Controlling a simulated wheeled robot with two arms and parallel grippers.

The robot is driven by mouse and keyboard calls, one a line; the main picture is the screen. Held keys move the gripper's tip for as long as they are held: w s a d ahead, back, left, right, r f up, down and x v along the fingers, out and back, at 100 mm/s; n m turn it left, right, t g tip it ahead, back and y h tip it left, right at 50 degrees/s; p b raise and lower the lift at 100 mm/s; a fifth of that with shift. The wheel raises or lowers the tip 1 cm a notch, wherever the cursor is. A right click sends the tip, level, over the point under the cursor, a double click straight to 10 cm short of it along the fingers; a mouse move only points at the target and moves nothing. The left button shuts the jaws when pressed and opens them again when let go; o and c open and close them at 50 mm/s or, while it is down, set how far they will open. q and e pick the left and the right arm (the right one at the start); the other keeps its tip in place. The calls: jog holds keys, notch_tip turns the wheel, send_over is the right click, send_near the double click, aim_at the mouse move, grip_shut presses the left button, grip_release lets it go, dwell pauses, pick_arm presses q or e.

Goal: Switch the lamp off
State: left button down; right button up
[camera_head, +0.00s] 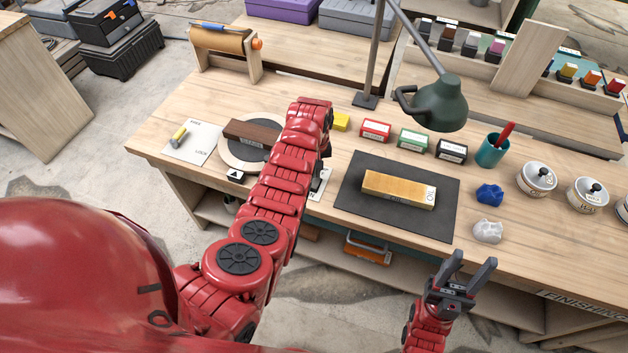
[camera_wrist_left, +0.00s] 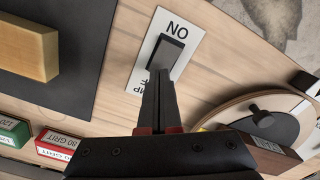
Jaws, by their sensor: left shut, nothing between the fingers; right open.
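The lamp (camera_head: 439,104) has a dark green shade on a grey arm above the workbench. Its underside is hidden, so I cannot tell whether it is lit. In the left wrist view a black rocker switch (camera_wrist_left: 167,50) sits on a white plate (camera_wrist_left: 150,50) with "ON" at one end and partly hidden lettering at the other. My left gripper (camera_wrist_left: 160,78) is shut and empty, its tips at the near end of the rocker; I cannot tell whether they touch. In the head view my arm mostly hides the switch. My right gripper (camera_head: 468,268) is open and empty before the bench's front edge.
A dark mat (camera_head: 352,208) bears a yellow oil stone (camera_head: 398,190). A round turntable (camera_head: 228,158) with a dark wood block lies left of my left arm. Grit boxes (camera_head: 375,131), a teal cup (camera_head: 492,150) and jars (camera_head: 537,180) stand behind and right.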

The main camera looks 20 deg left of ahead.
aim_at(316, 180)
pick_arm(q)
notch_tip(316, 180, up, 6)
jog(key=p, duration=0.2)
jog(key=shift+f+p, duration=0.1)
jog(key=shift+p, duration=0.2)
dwell(0.4)
